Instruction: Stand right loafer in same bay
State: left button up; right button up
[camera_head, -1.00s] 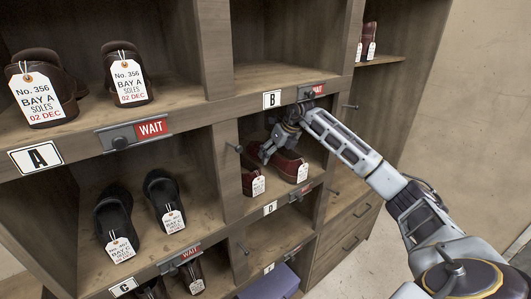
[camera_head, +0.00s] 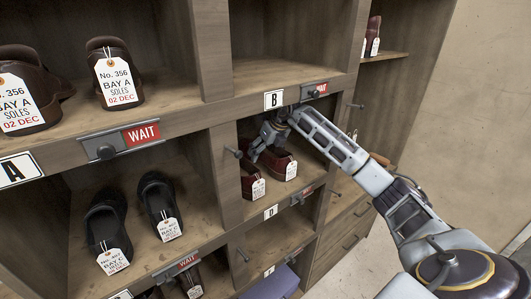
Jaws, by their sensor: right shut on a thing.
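Two dark red loafers with white tags stand side by side in bay D, below the plate marked B. The left loafer (camera_head: 246,178) is partly hidden behind its tag and the bay's side wall. The right loafer (camera_head: 279,164) is close beside it, tag facing out. The fingertips are small and partly hidden, and I cannot tell whether the sole rests fully on the shelf. My left gripper is not in view.
Bay A (camera_head: 70,135) holds brown shoes, and black shoes (camera_head: 160,205) stand in the bay below. Bay B (camera_head: 290,75) is empty. A purple item (camera_head: 270,285) lies lower down.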

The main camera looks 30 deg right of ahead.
jog(key=shift+s+d, duration=0.15)
jog(key=shift+d, duration=0.05)
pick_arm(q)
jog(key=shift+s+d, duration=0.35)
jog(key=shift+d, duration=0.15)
pick_arm(e)
jog(key=shift+a, duration=0.1)
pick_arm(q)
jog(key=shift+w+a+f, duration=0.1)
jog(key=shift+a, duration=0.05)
pick_arm(e)
jog(key=shift+f, duration=0.1)
jog(key=o, duration=1.3)
jog(key=shift+f, duration=0.1)
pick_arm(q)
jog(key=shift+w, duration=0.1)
